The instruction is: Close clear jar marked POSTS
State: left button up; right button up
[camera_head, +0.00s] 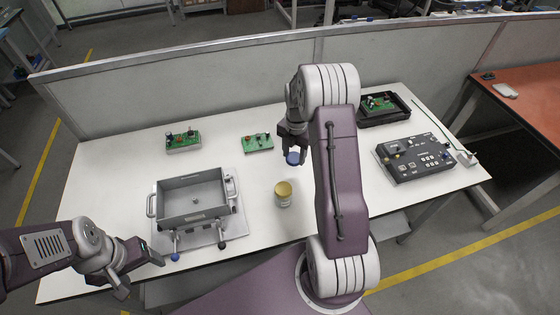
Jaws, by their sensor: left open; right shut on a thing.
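A small jar (283,197) with yellowish contents or top stands upright on the white table, in the middle near the front edge; any marking on it is too small to read. My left gripper (142,277) is open and empty at the table's front left, well away from the jar.
A grey metal box (190,218) with handles stands left of the jar on a light base. Green circuit boards (183,141) (258,143) lie behind. A black tray (384,120) and a dark control panel (415,166) are at right. A grey partition (190,78) lines the back.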

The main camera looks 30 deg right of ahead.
jog(key=s+d+r, duration=0.3)
jog(key=d, duration=0.2)
jog(key=shift+s+r, duration=0.15)
jog(key=shift+r, duration=0.15)
